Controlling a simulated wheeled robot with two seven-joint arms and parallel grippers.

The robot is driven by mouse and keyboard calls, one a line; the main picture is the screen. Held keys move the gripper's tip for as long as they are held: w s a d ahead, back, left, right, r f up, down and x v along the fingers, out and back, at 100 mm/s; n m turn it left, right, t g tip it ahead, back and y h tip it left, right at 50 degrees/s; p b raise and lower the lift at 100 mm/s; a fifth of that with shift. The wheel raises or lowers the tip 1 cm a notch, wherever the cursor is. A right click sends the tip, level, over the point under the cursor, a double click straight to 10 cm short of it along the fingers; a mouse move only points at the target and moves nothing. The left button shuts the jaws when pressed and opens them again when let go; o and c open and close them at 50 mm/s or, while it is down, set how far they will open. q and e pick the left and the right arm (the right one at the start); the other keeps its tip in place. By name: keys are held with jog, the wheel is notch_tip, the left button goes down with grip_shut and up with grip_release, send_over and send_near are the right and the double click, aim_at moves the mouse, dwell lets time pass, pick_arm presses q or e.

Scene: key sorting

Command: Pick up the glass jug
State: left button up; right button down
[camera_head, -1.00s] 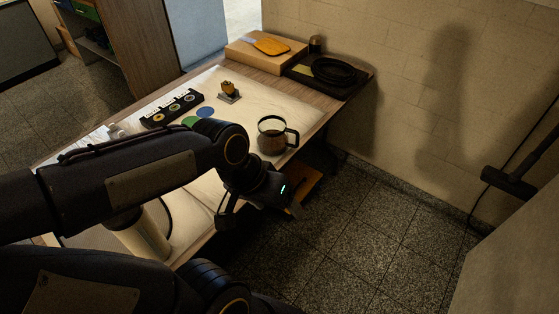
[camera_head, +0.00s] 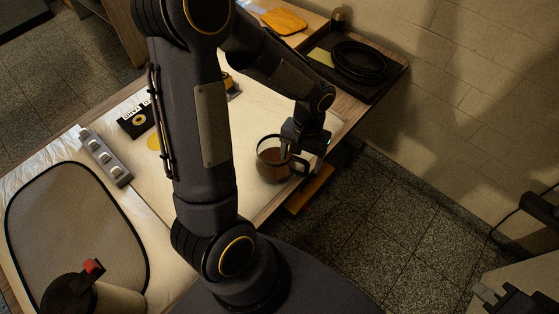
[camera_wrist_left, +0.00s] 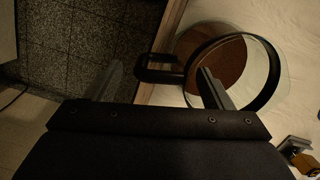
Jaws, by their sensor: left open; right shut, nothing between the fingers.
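The glass jug (camera_head: 270,168) stands near the right edge of the table, with brown contents and a dark rim and handle. My left gripper (camera_head: 294,153) reaches down at the jug's handle side and is open. In the left wrist view the jug (camera_wrist_left: 238,75) is seen from above, its dark handle (camera_wrist_left: 158,68) lying between the two spread fingers of my left gripper (camera_wrist_left: 160,72). One finger overlaps the jug's rim in this view; I cannot tell whether it touches. My right gripper (camera_head: 487,293) is at the lower right, shut and empty, away from the jug.
A dark tray (camera_head: 378,88) with a coiled black cable is at the back right. Floor lies beyond the table's right edge.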

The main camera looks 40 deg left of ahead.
pick_arm(q)
jog(key=f, duration=0.3)
jog(key=shift+s+d+f, duration=0.1)
jog(key=shift+s+f, duration=0.2)
jog(key=shift+s, duration=0.1)
grip_shut()
